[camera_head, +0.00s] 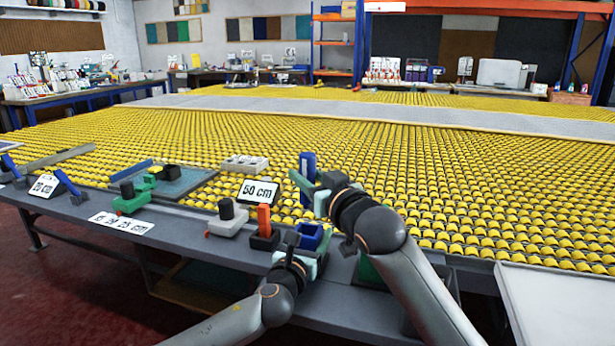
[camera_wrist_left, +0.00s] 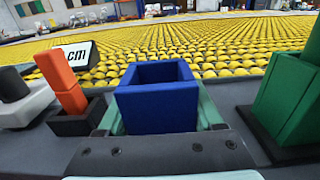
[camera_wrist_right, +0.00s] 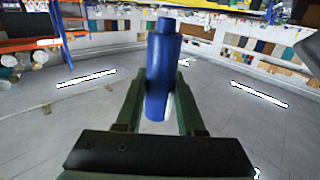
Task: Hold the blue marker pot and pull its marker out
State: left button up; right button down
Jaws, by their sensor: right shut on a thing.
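The blue marker pot (camera_head: 310,236) is a square, open-topped block near the table's front edge. In the left wrist view the pot (camera_wrist_left: 157,105) stands upright with nothing sticking out of its top. My left gripper (camera_head: 306,262) is shut on the pot, one green finger against each side. The blue marker (camera_wrist_right: 162,70) is a cylinder with a narrower tip. My right gripper (camera_wrist_right: 160,108) is shut on it and holds it above and apart from the pot. The marker (camera_head: 308,166) also shows in the head view, at my right gripper (camera_head: 307,188).
An orange marker in a black pot (camera_head: 264,238) stands just left of the blue pot. A green pot (camera_wrist_left: 290,95) stands to its right. A grey-white block with a black knob (camera_head: 228,217) and a "50 cm" sign (camera_head: 258,191) are nearby. Yellow rollers cover the table behind.

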pick_arm(q)
jog(key=o, duration=0.5)
jog(key=shift+c, duration=0.2)
jog(key=shift+s, duration=0.1)
